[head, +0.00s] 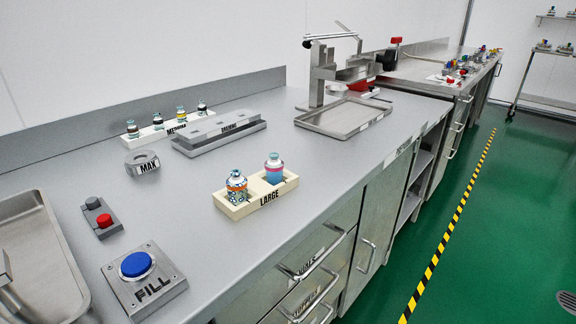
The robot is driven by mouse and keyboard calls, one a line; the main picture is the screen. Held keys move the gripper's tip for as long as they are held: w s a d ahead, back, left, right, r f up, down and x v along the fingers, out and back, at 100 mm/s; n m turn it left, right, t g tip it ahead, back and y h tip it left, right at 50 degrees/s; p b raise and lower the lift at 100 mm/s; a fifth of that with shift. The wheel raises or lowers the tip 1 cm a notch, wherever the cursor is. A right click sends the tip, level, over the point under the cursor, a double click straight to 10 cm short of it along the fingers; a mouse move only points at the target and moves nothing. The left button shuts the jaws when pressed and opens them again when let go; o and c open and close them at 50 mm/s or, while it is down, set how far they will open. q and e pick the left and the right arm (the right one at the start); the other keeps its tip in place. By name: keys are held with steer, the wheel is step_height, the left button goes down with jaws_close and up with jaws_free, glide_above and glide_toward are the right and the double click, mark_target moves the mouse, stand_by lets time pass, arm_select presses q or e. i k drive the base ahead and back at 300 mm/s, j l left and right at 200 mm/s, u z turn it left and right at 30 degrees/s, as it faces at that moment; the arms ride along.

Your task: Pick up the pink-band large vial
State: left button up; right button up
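The pink-band large vial (274,170) stands upright in the right-hand slot of a cream holder labelled LARGE (285,187). It has a light top, a pink band and a blue lower part. A second large vial (237,186) with orange and dark markings stands in the left-hand slot of the same holder. The holder sits near the front edge of the grey counter. Neither of my grippers can be made out, and nothing is touching the vials.
A FILL button plate (171,286), a red-and-grey button box (89,205) and a sink basin (70,300) are at left. Behind the holder are a MAX ring (137,168), a grey block (195,138), a MEDIUM vial rack (140,141) and a metal tray (318,128). Clear counter surrounds the holder.

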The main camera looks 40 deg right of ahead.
mark_target(275, 167)
steer(key=z, duration=0.95)
steer(key=u, duration=1.8)
steer(key=z, duration=1.8)
steer(key=i+l+u, duration=0.1)
steer(key=l, duration=0.25)
steer(key=i+l+u, duration=0.15)
steer(key=l, duration=0.25)
